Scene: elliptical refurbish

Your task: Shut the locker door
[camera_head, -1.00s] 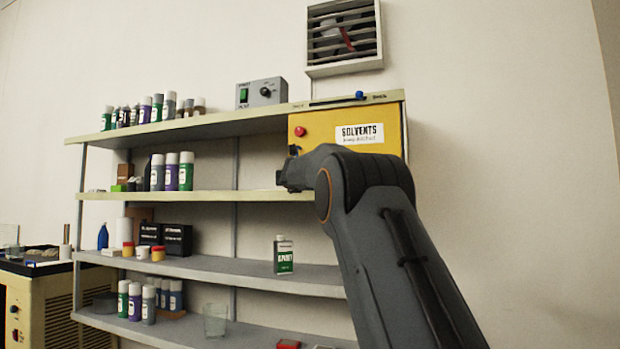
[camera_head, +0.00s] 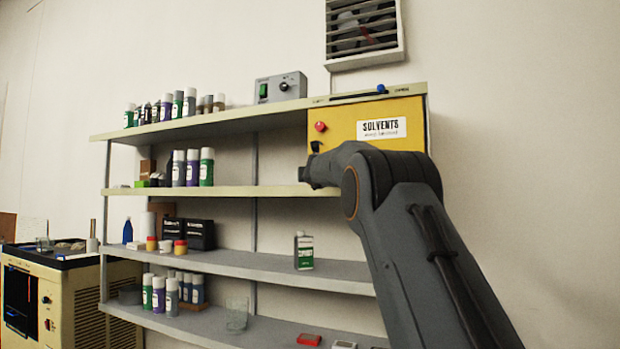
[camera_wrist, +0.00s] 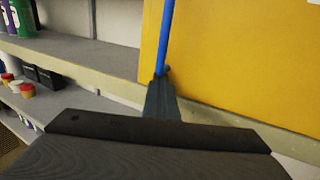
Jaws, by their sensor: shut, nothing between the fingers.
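The locker (camera_head: 345,118) is a yellow-fronted box marked SOLVENTS, at the right end of the upper shelves. It has a red knob (camera_head: 320,126) and a white label (camera_head: 381,129). My arm hides its lower part, and I cannot tell how far the door stands open. In the wrist view the yellow panel (camera_wrist: 240,60) fills the right, with a thin blue upright bar (camera_wrist: 166,35) along its left part. My gripper (camera_head: 314,148) is just below the red knob in the head view. In the wrist view its shut, empty fingers (camera_wrist: 161,90) are at the bar's lower end; contact is unclear.
Above the locker, a slide with a blue knob (camera_head: 381,88) sits at the right end, beside a label that seems to read OPEN. Shelves (camera_head: 250,262) to the left hold cans and bottles. A grey switch box (camera_head: 277,88) stands on top. A vent (camera_head: 364,30) is above.

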